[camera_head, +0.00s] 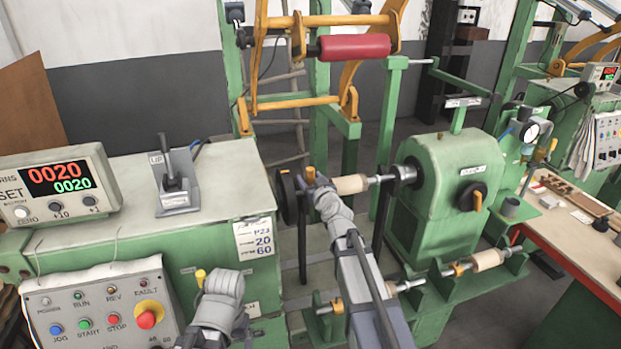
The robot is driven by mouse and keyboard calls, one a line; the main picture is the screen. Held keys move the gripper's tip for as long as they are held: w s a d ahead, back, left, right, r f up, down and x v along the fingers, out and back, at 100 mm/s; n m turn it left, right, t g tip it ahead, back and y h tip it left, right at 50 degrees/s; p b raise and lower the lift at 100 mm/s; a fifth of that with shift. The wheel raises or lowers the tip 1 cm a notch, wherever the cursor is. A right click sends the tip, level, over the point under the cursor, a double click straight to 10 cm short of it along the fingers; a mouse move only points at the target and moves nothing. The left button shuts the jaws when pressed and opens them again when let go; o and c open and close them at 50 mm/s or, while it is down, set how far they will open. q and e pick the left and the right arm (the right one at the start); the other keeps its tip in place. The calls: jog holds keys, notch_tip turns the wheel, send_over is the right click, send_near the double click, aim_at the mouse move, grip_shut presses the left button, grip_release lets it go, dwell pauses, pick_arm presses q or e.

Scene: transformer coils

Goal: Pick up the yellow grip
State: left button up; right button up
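Another yellow knob (200,276) shows beside my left gripper (222,284), in front of the green cabinet. The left fingers are seen from behind, so their opening is hidden.
A wooden spool (350,184) on the shaft lies just right of my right gripper. The green headstock (450,180) stands farther right. A control panel (100,318) with buttons is at the lower left, below the counter display (60,185). A red roller (354,47) hangs above.

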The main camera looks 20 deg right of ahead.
aim_at(310, 168)
grip_shut()
jog(key=shift+r, duration=0.1)
dwell(0.7)
notch_tip(310, 168, up, 10)
jog(key=p, duration=1)
jog(key=c, duration=0.6)
grip_release()
grip_shut()
